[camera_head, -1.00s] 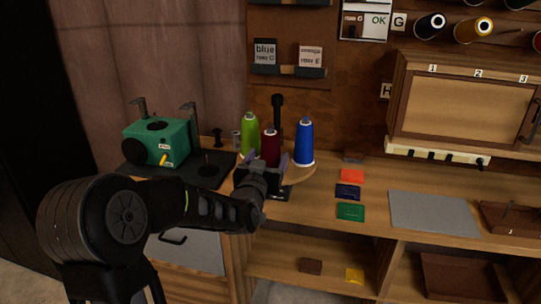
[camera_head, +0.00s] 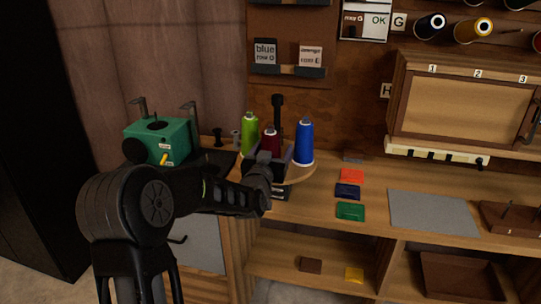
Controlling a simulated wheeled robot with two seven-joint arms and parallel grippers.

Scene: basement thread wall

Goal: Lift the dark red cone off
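The dark red cone (camera_head: 271,139) stands on a round wooden stand (camera_head: 303,174), between a green cone (camera_head: 250,134) and a blue cone (camera_head: 304,142). My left gripper (camera_head: 270,155) is in front of the dark red cone, with its purplish fingers spread, one to each side of the cone. The gripper hides the cone's lower part, so I cannot tell whether the fingers touch it. My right gripper is not in view.
A black post (camera_head: 277,112) rises behind the cones. A green machine (camera_head: 158,142) stands to the left. Coloured cards (camera_head: 350,211) and a grey mat (camera_head: 433,211) lie on the bench to the right. A wooden cabinet (camera_head: 465,105) hangs at the right.

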